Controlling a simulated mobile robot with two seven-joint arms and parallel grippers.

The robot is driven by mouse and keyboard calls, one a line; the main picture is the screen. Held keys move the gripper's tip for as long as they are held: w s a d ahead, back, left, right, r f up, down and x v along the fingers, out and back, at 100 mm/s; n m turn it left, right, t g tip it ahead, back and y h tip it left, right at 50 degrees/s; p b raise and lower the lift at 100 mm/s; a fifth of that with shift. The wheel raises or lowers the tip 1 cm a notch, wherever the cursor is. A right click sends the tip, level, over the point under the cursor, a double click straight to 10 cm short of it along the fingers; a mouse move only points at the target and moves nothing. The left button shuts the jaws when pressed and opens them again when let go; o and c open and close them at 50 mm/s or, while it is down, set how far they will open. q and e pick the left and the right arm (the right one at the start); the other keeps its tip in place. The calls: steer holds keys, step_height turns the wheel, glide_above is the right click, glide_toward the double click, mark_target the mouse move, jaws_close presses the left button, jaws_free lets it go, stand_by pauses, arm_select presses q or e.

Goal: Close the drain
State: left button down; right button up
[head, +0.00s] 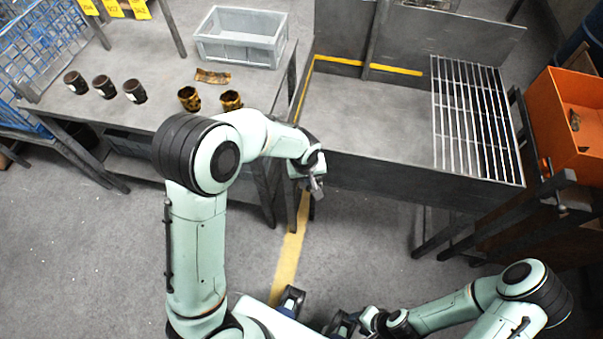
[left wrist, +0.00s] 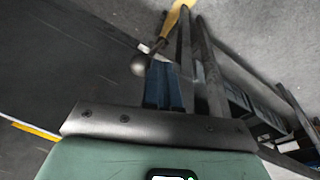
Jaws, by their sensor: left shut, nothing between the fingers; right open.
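The grey steel tank (head: 380,130) stands right of centre in the head view. My left gripper (head: 312,180) is at the tank's front left corner, low on its outer side. In the left wrist view its blue fingers (left wrist: 163,84) are together with nothing between them. A small grey rounded knob (left wrist: 138,65) shows just left of the fingertips; it looks like the drain handle's end. I cannot tell whether they touch. The drain's outlet and handle position are not clear. My right gripper (head: 343,322) is open and empty low in the head view, partly hidden.
A slatted rack (head: 478,118) covers the tank's right end. The bench (head: 155,60) at left carries a grey crate (head: 240,50), several dark cups (head: 135,91) and rusty yellow pieces (head: 190,99). An orange bin (head: 562,118) stands at right. The floor in front is clear.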

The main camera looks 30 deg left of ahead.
arm_select(q)
steer(key=w+d+f+g+y+b, duration=0.1)
steer(key=d+f+y, duration=0.2)
steer(key=d, duration=0.3)
steer(key=w+d+f+y+b, duration=0.1)
steer(key=d+f+y, duration=0.2)
steer(key=d+y, duration=0.2)
steer(key=shift+w+d+f+m+g+b, duration=0.2)
steer(key=shift+w+d+m+g+b, duration=0.15)
steer(key=shift+d, duration=0.3)
arm_select(e)
steer(key=f, duration=0.1)
steer(key=d+f, duration=0.1)
steer(key=shift+s+d+f, duration=0.2)
steer(key=shift+s+f, duration=0.1)
steer(key=shift+s, duration=0.1)
arm_select(q)
steer(key=shift+d+f, duration=0.1)
